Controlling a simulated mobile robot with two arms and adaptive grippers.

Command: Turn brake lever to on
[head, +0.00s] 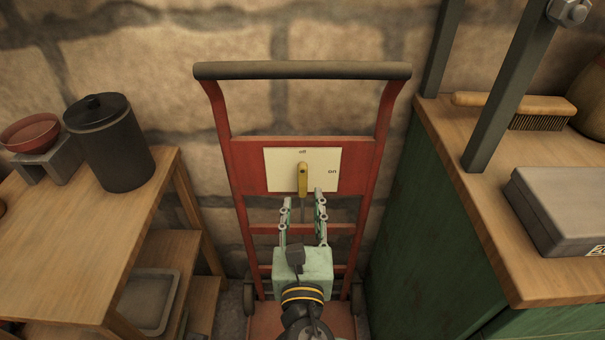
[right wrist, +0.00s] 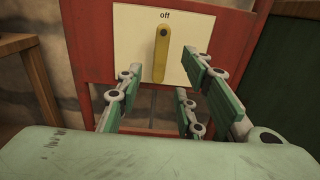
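The yellow brake lever (head: 302,180) is on a cream plate (head: 280,158) fixed to the red hand truck (head: 245,155). The plate reads "off" at the top and "on" at the right. In the right wrist view the lever (right wrist: 160,52) hangs straight down from its round pivot, below the "off" word. My right gripper (head: 303,205) is open, with its fingers apart just below and in front of the lever. Nothing is between the fingertips. In the right wrist view one finger is left of the lever and the other right. My left gripper is not in view.
A wooden table (head: 75,235) with a dark lidded canister (head: 110,150) and a red bowl (head: 30,132) stands at left. At right is a green bench (head: 450,225) with a brush (head: 515,106) and a grey case (head: 560,210). A stone wall is behind.

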